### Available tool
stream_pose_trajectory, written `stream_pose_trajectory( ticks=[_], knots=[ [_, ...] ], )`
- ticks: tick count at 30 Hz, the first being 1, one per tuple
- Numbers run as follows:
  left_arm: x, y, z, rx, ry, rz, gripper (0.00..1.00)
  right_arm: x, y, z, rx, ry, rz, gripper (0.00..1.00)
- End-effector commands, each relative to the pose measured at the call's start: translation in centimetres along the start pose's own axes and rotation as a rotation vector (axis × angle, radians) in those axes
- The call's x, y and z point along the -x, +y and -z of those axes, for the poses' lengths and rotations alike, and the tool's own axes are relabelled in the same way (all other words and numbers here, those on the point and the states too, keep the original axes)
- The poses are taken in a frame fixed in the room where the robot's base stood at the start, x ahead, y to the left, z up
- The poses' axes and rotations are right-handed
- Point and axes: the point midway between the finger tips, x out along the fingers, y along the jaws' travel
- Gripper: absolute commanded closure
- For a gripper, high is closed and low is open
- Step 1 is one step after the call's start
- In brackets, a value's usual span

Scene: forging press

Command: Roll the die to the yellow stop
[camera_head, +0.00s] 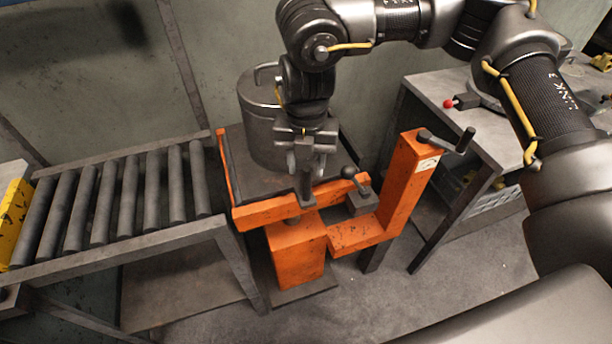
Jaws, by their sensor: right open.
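The die appears to be the large grey metal cylinder (258,125), standing upright on the flat top of the orange lift stand (297,251). The yellow stop (14,222) is at the far left end of the roller conveyor (128,193). My right gripper (306,196) points down in front of the cylinder and to its right, over the front edge of the stand. Its jaws are open, with no object seen between them. My right arm and gripper cover part of the cylinder's right side. My left gripper is not in view.
The conveyor's right end adjoins the stand's left side, and its rollers are bare. A crank handle (447,142) tops the stand's orange post, and a black-knobbed lever (352,178) stands near my gripper. A grey table (458,117) with a red-knobbed part (449,104) is at right.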

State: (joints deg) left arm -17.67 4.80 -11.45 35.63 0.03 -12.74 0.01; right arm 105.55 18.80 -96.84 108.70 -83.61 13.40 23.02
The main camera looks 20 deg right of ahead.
Motion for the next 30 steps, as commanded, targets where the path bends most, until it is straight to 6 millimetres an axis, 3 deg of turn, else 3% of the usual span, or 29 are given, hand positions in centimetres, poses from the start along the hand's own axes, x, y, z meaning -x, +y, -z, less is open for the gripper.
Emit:
stream_pose_trajectory(
  ticks=[3,9,21,30],
  knots=[
    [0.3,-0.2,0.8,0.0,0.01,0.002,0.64,-2.1,0.0,0.1,0.0,0.003,0.002,0.58],
    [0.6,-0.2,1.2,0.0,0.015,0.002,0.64,-4.3,0.0,0.0,0.0,0.001,0.001,0.58],
    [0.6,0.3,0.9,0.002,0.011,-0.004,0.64,-5.0,0.0,0.0,0.0,-0.001,-0.001,0.6],
    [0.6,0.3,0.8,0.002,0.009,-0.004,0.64,-5.0,0.0,0.0,0.0,-0.001,-0.001,0.99]
  ],
)
